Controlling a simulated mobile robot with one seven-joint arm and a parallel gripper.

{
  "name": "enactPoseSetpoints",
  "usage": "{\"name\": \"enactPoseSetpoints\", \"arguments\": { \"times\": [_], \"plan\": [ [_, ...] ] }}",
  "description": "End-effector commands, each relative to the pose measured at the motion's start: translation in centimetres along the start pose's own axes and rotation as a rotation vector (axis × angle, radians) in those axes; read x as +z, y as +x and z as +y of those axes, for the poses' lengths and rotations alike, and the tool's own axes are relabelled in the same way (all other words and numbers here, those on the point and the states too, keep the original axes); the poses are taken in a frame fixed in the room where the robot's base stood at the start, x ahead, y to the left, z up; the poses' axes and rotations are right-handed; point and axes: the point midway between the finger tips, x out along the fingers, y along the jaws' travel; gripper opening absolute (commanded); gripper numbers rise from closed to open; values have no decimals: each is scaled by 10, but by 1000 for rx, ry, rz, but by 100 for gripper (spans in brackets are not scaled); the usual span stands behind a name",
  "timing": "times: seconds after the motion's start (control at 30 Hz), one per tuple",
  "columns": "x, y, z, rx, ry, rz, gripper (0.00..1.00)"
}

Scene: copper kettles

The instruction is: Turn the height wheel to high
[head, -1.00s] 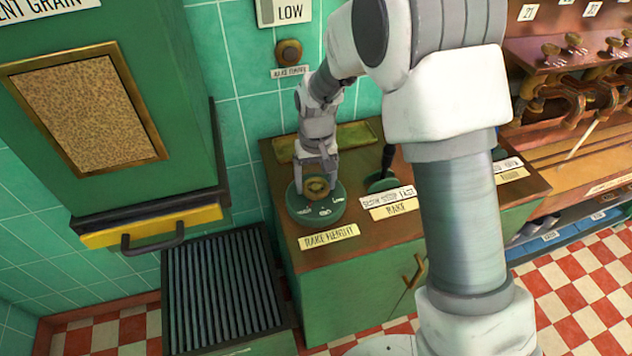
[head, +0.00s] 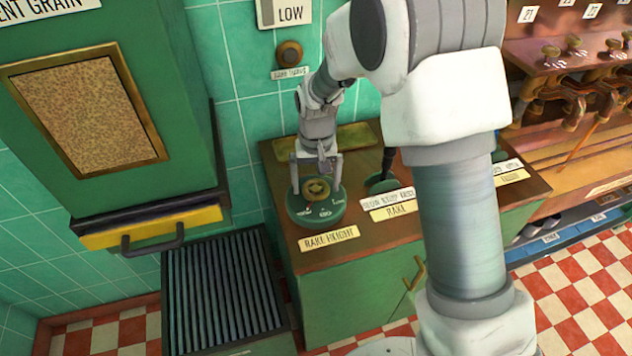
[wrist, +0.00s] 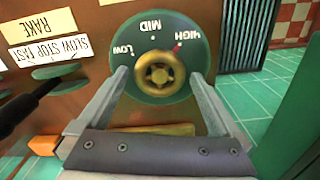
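The height wheel is a round brass knob (head: 317,189) on a green dial (head: 329,216), above a "RAKE HEIGHT" label (head: 329,238). The wrist view shows the dial (wrist: 139,84) marked LOW, MID and HIGH, with a small red pointer (wrist: 178,47) beside the word HIGH. My gripper (head: 316,187) is over the dial, one finger on each side of the brass knob. In the wrist view my gripper (wrist: 160,76) is open, with gaps between the fingers and the knob (wrist: 159,73). Nothing is held.
A black lever (head: 388,160) on its own green base, with a "SLOW STOP FAST" label (head: 387,199), stands just right of the dial. The green grain hopper (head: 170,120) with its yellow-edged drawer is on the left. A slatted grate (head: 222,295) lies low in front of it.

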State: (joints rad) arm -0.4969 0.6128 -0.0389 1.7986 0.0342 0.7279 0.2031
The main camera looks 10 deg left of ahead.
Motion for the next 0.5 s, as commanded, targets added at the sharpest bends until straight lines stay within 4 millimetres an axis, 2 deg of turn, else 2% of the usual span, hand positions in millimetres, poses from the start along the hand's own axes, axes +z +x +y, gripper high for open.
{"name": "enactPoseSetpoints", "arguments": {
  "times": [0.17, 0.27, 0.37, 0.5],
  "plan": [
    [0, -1, 0, 1, -1, -1, 100],
    [0, -9, 0, 0, -2, 1, 100],
    [0, -26, 0, -1, -2, 3, 100],
    [-1, -59, 0, -1, -1, 5, 100]
  ]
}}
